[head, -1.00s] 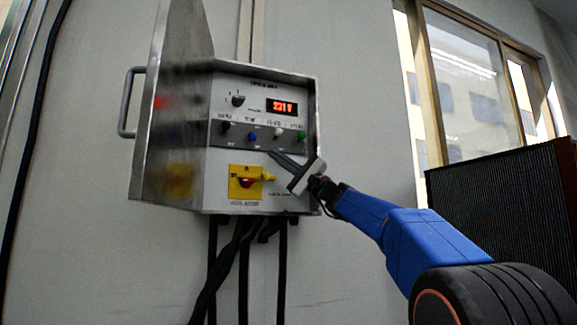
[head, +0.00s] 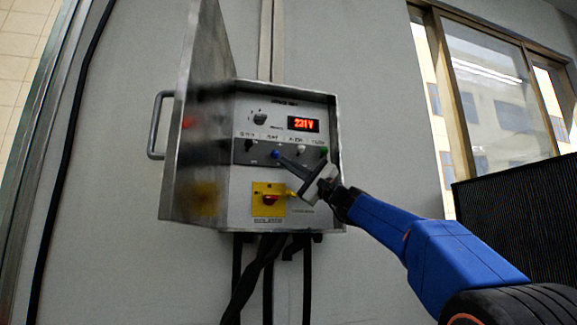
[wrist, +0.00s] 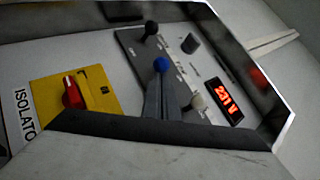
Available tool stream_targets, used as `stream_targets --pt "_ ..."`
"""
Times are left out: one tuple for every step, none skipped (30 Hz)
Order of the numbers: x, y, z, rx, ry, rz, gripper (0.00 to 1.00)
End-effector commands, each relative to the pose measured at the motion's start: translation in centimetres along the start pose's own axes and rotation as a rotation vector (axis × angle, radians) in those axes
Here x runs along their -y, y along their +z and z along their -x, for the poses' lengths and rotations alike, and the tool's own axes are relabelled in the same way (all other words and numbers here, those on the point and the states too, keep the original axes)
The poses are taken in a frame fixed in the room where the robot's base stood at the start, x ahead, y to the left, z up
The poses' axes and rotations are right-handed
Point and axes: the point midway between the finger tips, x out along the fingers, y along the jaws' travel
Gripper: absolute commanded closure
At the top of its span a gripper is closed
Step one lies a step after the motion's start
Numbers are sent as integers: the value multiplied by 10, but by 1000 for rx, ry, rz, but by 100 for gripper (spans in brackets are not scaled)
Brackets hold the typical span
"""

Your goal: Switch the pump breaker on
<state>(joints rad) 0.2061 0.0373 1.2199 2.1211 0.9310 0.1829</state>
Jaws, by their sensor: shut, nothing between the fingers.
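The open control box holds a dark strip (head: 262,157) with a row of lever switches. The black-knobbed lever (head: 249,144), white one (head: 301,150) and green one (head: 323,152) sit higher than the blue-knobbed lever (head: 276,154). The labels are too blurred to tell which is the pump breaker. My gripper (head: 281,158) is shut and empty, its tips at the blue knob from the lower right. In the wrist view my gripper (wrist: 160,92) points at the blue knob (wrist: 161,65), just below it in the picture; contact cannot be told.
A red isolator handle on a yellow plate (head: 269,200) sits below the strip. A rotary knob (head: 260,118) and a display reading 231 V (head: 303,124) are above. The box door (head: 199,140) stands open at left. Black cables (head: 262,270) hang below.

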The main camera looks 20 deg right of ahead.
Motion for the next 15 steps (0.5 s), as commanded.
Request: stream_targets --pt "1 1 0 -4 5 -4 100" --pt "1 1 0 -8 9 -7 100" --pt "2 2 0 -13 14 -12 100" --pt "2 2 0 -17 17 -17 100" --pt "2 2 0 -20 20 -19 100" --pt "2 2 0 -22 23 -21 100" --pt "2 2 0 -24 24 -23 100" --pt "2 2 0 -26 26 -25 100" --pt "3 2 0 -28 29 -28 100" --pt "3 3 0 -30 30 -30 100" --pt "3 3 0 -32 32 -31 100" --pt "4 3 0 -34 35 -34 100" --pt "4 3 0 -37 38 -36 100" --pt "4 4 0 -39 40 -38 100" --pt "4 4 0 -42 43 -41 100"
